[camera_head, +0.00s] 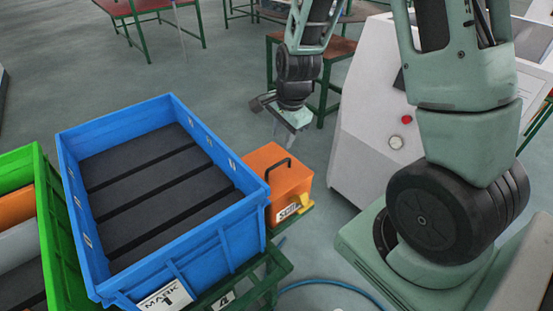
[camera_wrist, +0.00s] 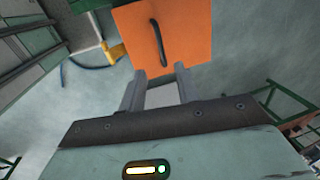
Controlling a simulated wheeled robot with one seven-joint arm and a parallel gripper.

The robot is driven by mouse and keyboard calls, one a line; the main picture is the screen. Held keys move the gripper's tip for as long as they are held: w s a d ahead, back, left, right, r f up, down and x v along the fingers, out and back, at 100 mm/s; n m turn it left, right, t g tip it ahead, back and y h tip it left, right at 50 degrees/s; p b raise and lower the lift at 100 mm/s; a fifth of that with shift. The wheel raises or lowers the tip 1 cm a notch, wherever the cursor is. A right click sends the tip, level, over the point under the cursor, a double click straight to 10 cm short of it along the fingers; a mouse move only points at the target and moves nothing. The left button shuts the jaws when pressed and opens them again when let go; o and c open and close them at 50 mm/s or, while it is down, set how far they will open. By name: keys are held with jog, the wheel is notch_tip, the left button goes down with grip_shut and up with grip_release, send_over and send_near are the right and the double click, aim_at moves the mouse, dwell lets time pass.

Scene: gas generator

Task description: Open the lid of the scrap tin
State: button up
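The scrap tin (camera_head: 286,196) is an orange box with a black handle (camera_head: 276,170) on its top and a partly readable white label on its front. It stands against the right side of the blue crate, and its lid looks shut. In the wrist view its orange top (camera_wrist: 185,35) and the curved black handle (camera_wrist: 157,42) fill the upper middle. My gripper (camera_head: 296,148) hangs above and behind the tin in the head view. In the wrist view my gripper (camera_wrist: 160,72) is open and empty, its fingertips apart, overlapping the tin's near edge in the picture.
The blue crate (camera_head: 178,271) with dark slats inside stands left of the tin, and a green crate (camera_head: 52,240) is farther left. A yellow piece (camera_head: 305,203) sits at the tin's corner. A white cabinet (camera_head: 356,150) is to the right. Open floor lies behind.

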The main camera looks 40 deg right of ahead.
aim_at(277, 164)
jog(key=f, duration=0.3)
jog(key=w+f, duration=0.1)
jog(key=f, duration=0.3)
jog(key=w+f+p, duration=0.1)
jog(key=f, duration=0.2)
jog(key=shift+f, duration=0.3)
grip_shut()
